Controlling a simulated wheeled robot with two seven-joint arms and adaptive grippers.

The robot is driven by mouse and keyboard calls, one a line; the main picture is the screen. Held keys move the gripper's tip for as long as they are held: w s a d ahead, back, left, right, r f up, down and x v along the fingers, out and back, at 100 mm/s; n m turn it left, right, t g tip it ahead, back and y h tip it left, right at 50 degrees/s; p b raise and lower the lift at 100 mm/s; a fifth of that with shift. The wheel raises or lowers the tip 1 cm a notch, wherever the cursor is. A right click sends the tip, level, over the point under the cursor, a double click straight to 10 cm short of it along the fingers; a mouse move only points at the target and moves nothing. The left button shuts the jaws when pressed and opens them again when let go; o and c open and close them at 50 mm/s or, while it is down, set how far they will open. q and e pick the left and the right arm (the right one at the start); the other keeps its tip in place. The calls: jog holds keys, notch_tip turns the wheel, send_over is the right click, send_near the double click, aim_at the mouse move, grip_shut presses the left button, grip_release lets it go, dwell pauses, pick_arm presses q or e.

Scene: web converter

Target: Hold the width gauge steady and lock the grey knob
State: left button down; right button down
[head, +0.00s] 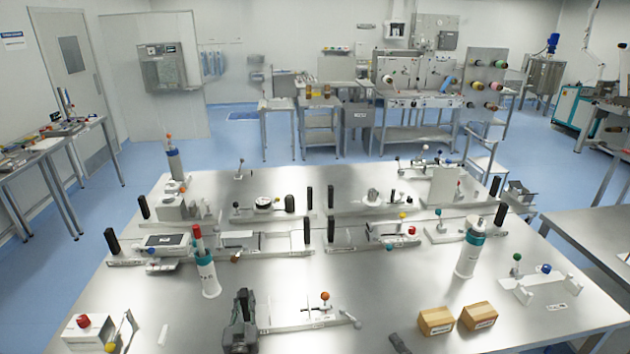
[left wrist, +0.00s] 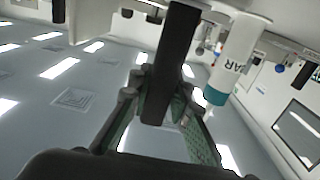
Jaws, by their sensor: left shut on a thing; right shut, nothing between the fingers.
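My left gripper (head: 240,318) is upright at the front of the bench, left of centre. In the left wrist view, its fingers (left wrist: 160,105) are shut around a black upright handle (left wrist: 172,65). In the head view the gripper hides that handle, at the left end of a low light-grey gauge (head: 300,324). I take this gauge for the width gauge. It carries an orange ball knob (head: 325,296) on a stem and a small grey knob (head: 357,325) at its right end. My right gripper (head: 398,343) is shut and empty at the bottom edge, right of the gauge and apart from it.
An air canister (head: 207,272) stands behind the left gripper; it also shows in the left wrist view (left wrist: 232,62). Two cardboard boxes (head: 436,320) sit to the right. A red-knob fixture (head: 85,328) is front left. Several gauges with black handles fill the rear. Bare bench lies behind the gauge.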

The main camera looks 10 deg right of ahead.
pick_arm(q)
jog(key=shift+a+f, duration=0.15)
jog(key=shift+f, duration=0.2)
pick_arm(e)
jog(key=shift+r, duration=0.1)
pick_arm(q)
jog(key=c, duration=2.2)
grip_release()
jog(key=o, duration=0.5)
jog(key=shift+w+r, duration=0.1)
jog(key=shift+r, duration=0.2)
notch_tip(320, 180, up, 10)
